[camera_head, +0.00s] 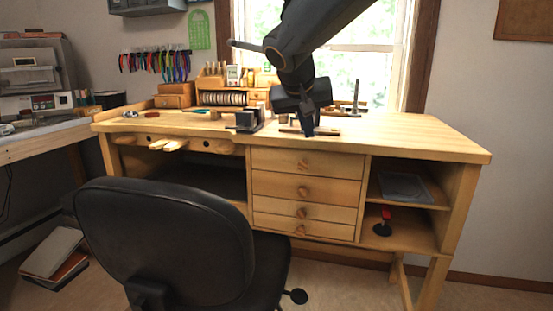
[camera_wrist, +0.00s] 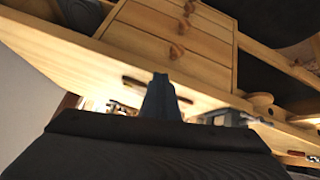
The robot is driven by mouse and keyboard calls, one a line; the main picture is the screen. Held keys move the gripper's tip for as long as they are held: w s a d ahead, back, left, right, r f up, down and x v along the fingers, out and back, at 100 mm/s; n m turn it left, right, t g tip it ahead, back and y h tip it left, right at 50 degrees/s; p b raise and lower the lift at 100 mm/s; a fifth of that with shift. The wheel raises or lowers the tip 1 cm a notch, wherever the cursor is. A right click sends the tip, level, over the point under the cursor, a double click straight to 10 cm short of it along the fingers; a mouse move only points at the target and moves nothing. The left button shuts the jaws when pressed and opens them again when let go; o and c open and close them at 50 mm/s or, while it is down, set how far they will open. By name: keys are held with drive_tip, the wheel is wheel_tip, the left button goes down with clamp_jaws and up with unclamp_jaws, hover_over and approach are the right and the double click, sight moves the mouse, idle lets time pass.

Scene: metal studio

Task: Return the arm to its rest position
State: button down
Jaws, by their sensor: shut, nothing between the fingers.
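My gripper (camera_head: 308,128) hangs from the dark arm over the wooden workbench (camera_head: 420,142), its tip in front of the bench top near the middle. It is shut and empty. In the wrist view the closed fingers of my gripper (camera_wrist: 160,90) point toward the bench (camera_wrist: 60,50), with the drawers beyond. I cannot tell whether the fingertips touch the bench top.
A black chair (camera_head: 165,240) stands before the bench. A small vise (camera_head: 246,120) and other tools lie near my gripper. A red-and-black object (camera_head: 383,222) sits on the lower shelf. The bench top's right part is clear.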

drive_tip(key=s+d+f+n+g+y, duration=0.1)
drive_tip(key=s+f+g, duration=0.2)
drive_tip(key=s+f, duration=0.65)
drive_tip(key=s+d+f+n+g+y, duration=0.15)
drive_tip(key=s+f, duration=0.25)
drive_tip(key=s, duration=1)
drive_tip(key=s+f+n+g+y, duration=0.1)
drive_tip(key=s+f+g, duration=0.3)
drive_tip(key=s+f, duration=0.55)
drive_tip(key=a+f+n+b, duration=0.3)
drive_tip(key=a+f+b, duration=0.65)
drive_tip(key=f, duration=0.25)
drive_tip(key=d+r+m+p, duration=0.3)
drive_tip(key=d+r+p, duration=0.6)
drive_tip(key=r+p, duration=0.2)
drive_tip(key=s+d+r+m+p, duration=0.1)
drive_tip(key=d+r+m+p, duration=0.2)
drive_tip(key=d+r+p, duration=0.6)
wheel_tip(320, 180, up, 3)
drive_tip(key=p, duration=0.5)
drive_tip(key=shift+s+d+t+h, duration=0.15)
drive_tip(key=shift+s+t+h, duration=0.15)
drive_tip(key=shift+t+h, duration=0.05)
drive_tip(key=shift+r, duration=0.1)
